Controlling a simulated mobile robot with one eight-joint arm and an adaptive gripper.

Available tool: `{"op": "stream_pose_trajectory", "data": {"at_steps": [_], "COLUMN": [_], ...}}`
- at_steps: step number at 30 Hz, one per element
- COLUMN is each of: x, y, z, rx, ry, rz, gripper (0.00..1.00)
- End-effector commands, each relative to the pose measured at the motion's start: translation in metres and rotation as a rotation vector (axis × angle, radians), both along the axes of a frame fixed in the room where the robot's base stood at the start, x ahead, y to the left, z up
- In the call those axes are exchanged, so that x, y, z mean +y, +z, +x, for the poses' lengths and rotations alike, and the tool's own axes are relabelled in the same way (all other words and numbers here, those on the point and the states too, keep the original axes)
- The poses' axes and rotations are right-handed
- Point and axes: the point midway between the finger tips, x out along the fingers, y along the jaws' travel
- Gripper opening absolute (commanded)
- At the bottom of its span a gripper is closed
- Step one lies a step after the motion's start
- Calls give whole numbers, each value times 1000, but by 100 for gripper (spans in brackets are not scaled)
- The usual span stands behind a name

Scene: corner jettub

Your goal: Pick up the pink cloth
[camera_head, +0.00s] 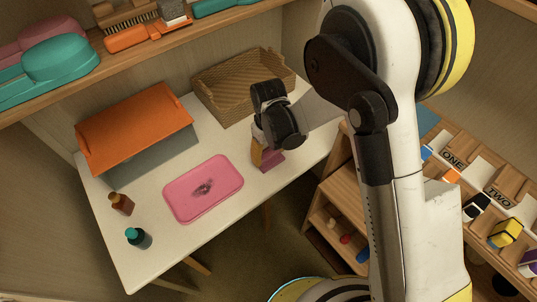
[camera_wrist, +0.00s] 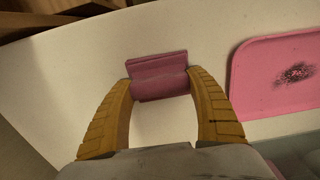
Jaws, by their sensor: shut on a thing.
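The pink cloth (camera_wrist: 158,76) is a small folded piece, darker pink than the tray, held between the fingertips of my gripper (camera_wrist: 160,84) in the wrist view. In the head view the cloth (camera_head: 270,160) shows just below my gripper (camera_head: 258,152), over the white table to the right of the pink tray. The yellow fingers are shut on it from both sides. I cannot tell whether the cloth still touches the table. In the head view my wrist hides part of the fingers.
A pink tray (camera_head: 222,180) with a dark smudge lies on the white table (camera_head: 180,238). An orange-topped box (camera_head: 135,120) and a wicker basket (camera_head: 210,92) stand behind. Two small bottles, brown (camera_head: 122,204) and dark with a teal cap (camera_head: 138,238), stand at the left. Wooden shelves (camera_head: 345,205) stand at right.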

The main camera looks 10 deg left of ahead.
Motion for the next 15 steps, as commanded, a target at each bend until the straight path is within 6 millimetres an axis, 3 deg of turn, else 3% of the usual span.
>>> {"op": "stream_pose_trajectory", "data": {"at_steps": [5,10,15], "x": [0,0,-41], "y": [16,47,68], "z": [0,0,-8], "rx": [0,0,0], "ry": [0,0,-5], "rz": [0,0,0], "gripper": [37,37,37]}}
